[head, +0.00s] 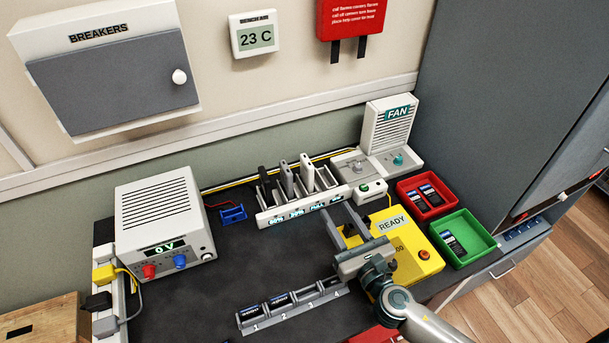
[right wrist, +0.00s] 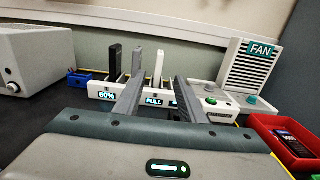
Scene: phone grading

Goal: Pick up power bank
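Three slim power banks stand upright in the white charging dock (head: 300,211) at the back of the bench: a black one (head: 266,184), a grey one (head: 286,179) and a white one (head: 307,173). In the right wrist view the black bank (right wrist: 113,62) and white bank (right wrist: 158,68) stand beyond the fingers; the left finger partly overlaps the grey one. Dock labels show percentages and FULL. My right gripper (head: 346,226) is open and empty, in front of the dock's right end, apart from the banks. My left gripper is not in view.
A yellow READY box (head: 405,250) lies beneath and right of my right gripper. Red (head: 427,212) and green (head: 488,238) trays hold phones. A numbered phone rack (head: 295,312) is in front. The fan unit (head: 392,128) stands right of the dock. The bench's dark middle is clear.

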